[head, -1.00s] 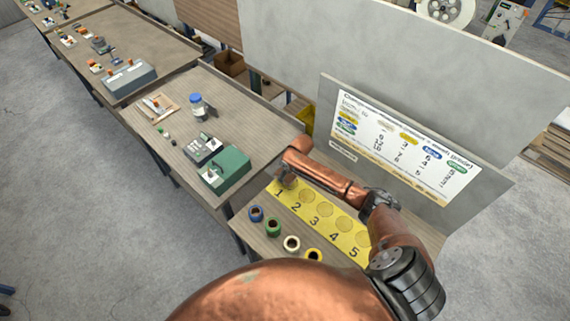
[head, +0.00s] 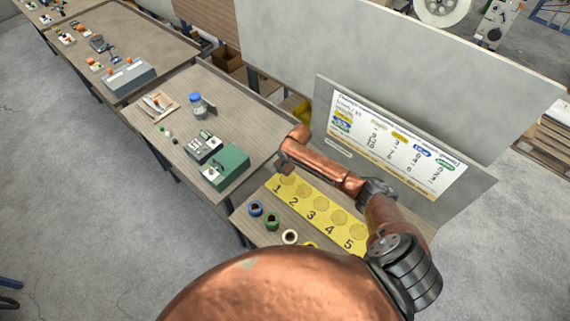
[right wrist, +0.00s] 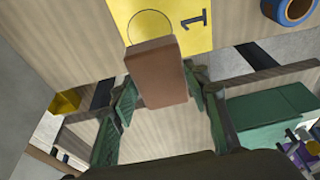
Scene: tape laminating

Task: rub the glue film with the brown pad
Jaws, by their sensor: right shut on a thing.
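The brown pad (right wrist: 158,75) is a small brown block held in my right gripper (right wrist: 168,95), seen in the right wrist view. The fingers stand either side of it. In that view the pad overlaps the edge of the yellow numbered strip (right wrist: 190,40), near circle 1; contact cannot be told. In the head view the end of my right arm is at the far-left end of the strip (head: 322,217), and the pad is hidden there. I cannot make out a glue film in either view. My left gripper is not in view.
Blue (head: 256,208), green (head: 272,222) and white (head: 290,237) tape rolls stand beside the strip. A chart board (head: 395,140) rises behind it. The adjoining table holds a green device (head: 226,168), a grey device (head: 203,147) and a blue-lidded jar (head: 197,104).

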